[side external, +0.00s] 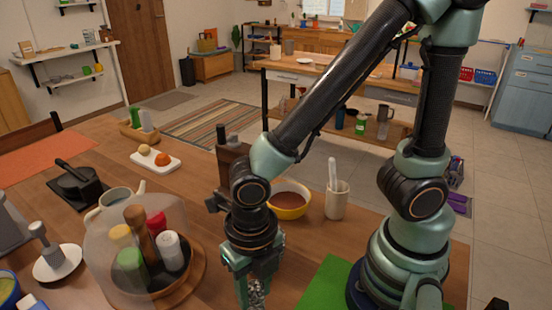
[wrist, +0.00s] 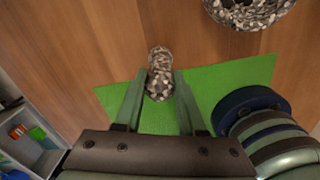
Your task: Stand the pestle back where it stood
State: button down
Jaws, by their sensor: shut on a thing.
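The pestle (wrist: 159,80) is a grey, white and brown speckled stone piece with a rounded end. My gripper (wrist: 160,90) is shut on it, one finger on each side. In the side external view, my gripper (side external: 255,288) points down at the lower edge, with a bit of the speckled pestle (side external: 257,297) between its fingers. Its lower end is cut off there, so its height above the table is hard to tell. A matching speckled round vessel (wrist: 250,10), likely the mortar, is partly in view at the top right of the wrist view.
A green mat (side external: 322,278) lies right of my gripper. Behind stand a yellow bowl (side external: 291,211) and a white cup (side external: 337,203) with a white utensil. To the left, a round tray (side external: 193,283) carries several spice dispensers under a clear cover. A kettle (side external: 115,197) stands beyond.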

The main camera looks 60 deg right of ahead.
jog(key=shift+f, duration=0.15)
jog(key=c, duration=0.5)
grip_release()
notch_tip(320, 180, up, 12)
jog(key=w+d+r+m+t, duration=0.2)
jog(key=w+d+m, duration=0.2)
jog(key=d+m, duration=0.5)
jog(key=w+d+r+m+t, duration=0.2)
jog(key=d+m, duration=0.7)
jog(key=m, duration=1.4)
jog(key=shift+w+r+t, duration=0.2)
jog(key=shift+w+t, duration=0.5)
jog(key=shift+w, duration=0.7)
